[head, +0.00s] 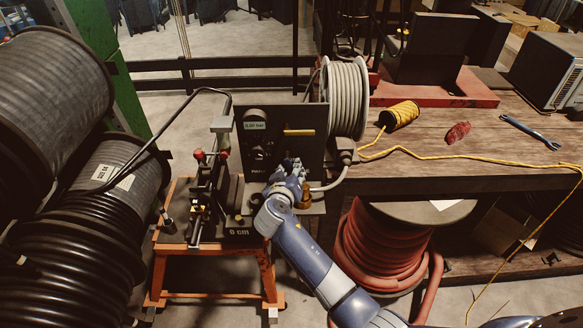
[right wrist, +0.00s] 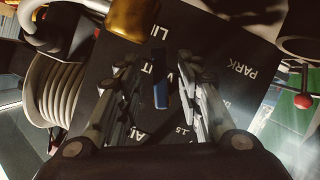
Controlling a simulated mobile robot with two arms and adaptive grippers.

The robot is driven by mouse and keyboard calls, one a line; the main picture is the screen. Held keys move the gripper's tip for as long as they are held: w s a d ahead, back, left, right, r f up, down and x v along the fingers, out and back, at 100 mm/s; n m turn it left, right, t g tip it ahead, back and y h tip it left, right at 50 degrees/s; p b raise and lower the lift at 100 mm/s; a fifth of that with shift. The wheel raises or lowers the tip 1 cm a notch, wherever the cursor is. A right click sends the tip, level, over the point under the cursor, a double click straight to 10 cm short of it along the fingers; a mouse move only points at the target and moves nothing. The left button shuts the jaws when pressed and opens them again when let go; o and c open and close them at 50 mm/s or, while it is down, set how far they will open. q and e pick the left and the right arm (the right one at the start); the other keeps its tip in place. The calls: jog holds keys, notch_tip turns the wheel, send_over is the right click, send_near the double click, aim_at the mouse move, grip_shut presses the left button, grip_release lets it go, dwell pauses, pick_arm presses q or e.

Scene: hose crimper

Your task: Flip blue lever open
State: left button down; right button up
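The blue lever (right wrist: 160,92) stands out from the black lettered panel (right wrist: 235,60) in the right wrist view. My right gripper (right wrist: 158,68) is open, with one finger on each side of the lever. I cannot tell whether either finger touches it. In the head view my right gripper (head: 290,169) is at the lower right front of the crimper's black panel (head: 287,114), and it hides the lever there. The crimper stands on an orange stand (head: 214,262). My left gripper is not in view.
Red-knobbed parts (head: 200,155) are at the panel's left. Large black hose spools (head: 95,215) fill the far left. A red hose spool (head: 385,245) is below the bench.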

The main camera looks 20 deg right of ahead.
jog(key=shift+x, duration=0.75)
jog(key=shift+s, duration=0.1)
grip_shut()
jog(key=m+b, duration=0.1)
jog(key=y+b, duration=0.1)
jog(key=b, duration=0.1)
jog(key=shift+a+f+m, duration=0.35)
jog(key=shift+f+m, duration=0.05)
jog(key=shift+a+r+m+y, duration=0.1)
jog(key=shift+a+m+y, duration=0.05)
jog(key=shift+m+y, duration=0.3)
jog(key=shift+w+a+r+m+y+b, duration=0.15)
jog(key=shift+w+m+y+b, duration=0.05)
jog(key=shift+m+y+b, duration=0.2)
grip_release()
